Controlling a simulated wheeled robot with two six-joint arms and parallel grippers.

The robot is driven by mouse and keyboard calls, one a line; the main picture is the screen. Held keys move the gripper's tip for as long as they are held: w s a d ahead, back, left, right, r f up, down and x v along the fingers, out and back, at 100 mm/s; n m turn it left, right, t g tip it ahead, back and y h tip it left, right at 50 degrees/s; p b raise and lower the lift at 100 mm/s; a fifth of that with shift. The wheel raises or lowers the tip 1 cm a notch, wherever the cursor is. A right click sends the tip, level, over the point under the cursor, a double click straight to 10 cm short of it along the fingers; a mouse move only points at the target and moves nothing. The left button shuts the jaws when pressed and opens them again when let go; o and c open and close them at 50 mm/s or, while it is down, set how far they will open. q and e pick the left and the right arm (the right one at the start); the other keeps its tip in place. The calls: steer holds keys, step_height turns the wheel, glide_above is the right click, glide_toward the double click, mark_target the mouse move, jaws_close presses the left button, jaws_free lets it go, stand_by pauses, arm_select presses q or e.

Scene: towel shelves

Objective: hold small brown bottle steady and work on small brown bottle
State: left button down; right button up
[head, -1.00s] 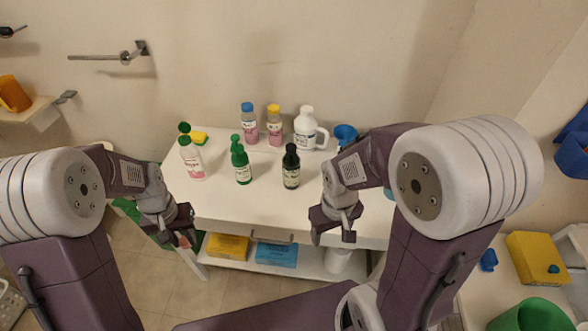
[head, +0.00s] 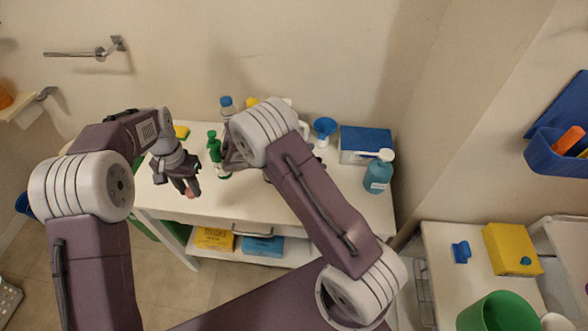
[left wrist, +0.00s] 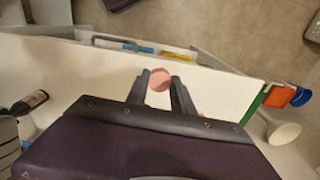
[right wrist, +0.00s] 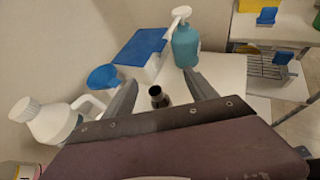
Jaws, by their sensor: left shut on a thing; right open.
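The small brown bottle (right wrist: 158,98) stands upright on the white table in the right wrist view, dark with a narrow neck. It also shows at the left edge of the left wrist view (left wrist: 32,102). In the head view my right arm hides it. My right gripper (right wrist: 160,88) is open, its fingers on either side of the bottle in the picture; contact cannot be seen. My left gripper (head: 188,188) is shut on a small pink round object (left wrist: 159,80) above the table's left front part, apart from the bottle.
A white jug (right wrist: 50,120), blue funnel (right wrist: 103,77), blue-lidded box (right wrist: 138,50) and teal pump bottle (right wrist: 186,44) stand nearby. The white table (head: 290,215) is clear along its front.

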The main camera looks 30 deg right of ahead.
arm_select(q)
steer(key=shift+w+d+m, duration=0.2)
steer(key=shift+d+m, duration=0.1)
steer(key=shift+d, duration=0.5)
steer(key=shift+s+d+r, duration=0.1)
steer(key=shift+s+r, duration=0.05)
arm_select(e)
steer(key=shift+w+a+f+n+t+h, duration=0.1)
steer(key=shift+w+a+n+t+h, duration=0.15)
steer(key=shift+w, duration=0.2)
steer(key=shift+w+f+n+t+h, duration=0.15)
steer(key=shift+w+n+h, duration=0.1)
steer(key=shift+w+n, duration=0.15)
